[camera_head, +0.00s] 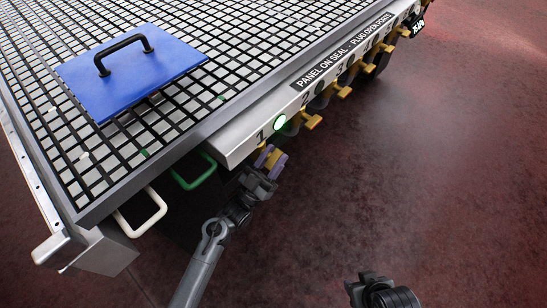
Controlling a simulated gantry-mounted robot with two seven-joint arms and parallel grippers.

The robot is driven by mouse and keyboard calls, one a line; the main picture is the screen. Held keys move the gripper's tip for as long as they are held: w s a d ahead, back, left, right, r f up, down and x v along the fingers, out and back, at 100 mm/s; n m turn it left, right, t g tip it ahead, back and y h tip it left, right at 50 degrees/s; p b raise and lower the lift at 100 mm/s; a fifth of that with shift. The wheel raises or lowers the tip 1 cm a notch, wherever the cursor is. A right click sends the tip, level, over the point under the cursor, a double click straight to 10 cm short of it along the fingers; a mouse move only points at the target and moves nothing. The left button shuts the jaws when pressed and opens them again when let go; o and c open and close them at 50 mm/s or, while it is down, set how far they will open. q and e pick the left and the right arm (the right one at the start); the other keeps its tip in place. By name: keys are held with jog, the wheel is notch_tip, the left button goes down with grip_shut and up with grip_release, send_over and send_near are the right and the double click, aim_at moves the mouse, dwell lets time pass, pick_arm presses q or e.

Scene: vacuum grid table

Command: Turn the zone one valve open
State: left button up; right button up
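The zone one valve (264,157) is a yellow handle under the number 1 at the near end of the table's front panel (235,142).
Several more yellow valve handles (312,121) line the panel to the upper right, by unlit lights. A blue plate (130,75) with a black handle lies on the grid table (255,40). Green (197,178) and white (143,218) pull handles stick out left of my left gripper. The reddish floor at right is clear.

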pick_arm(q)
jog(key=shift+f, duration=0.1)
jog(key=shift+s+a+f+p, duration=0.3)
jog(key=shift+s+a, duration=0.05)
jog(key=p+v, duration=0.2)
jog(key=v, duration=0.7)
jog(key=shift+s+a+f, duration=0.15)
jog(key=shift+s+a, duration=0.05)
jog(key=shift+s, duration=0.05)
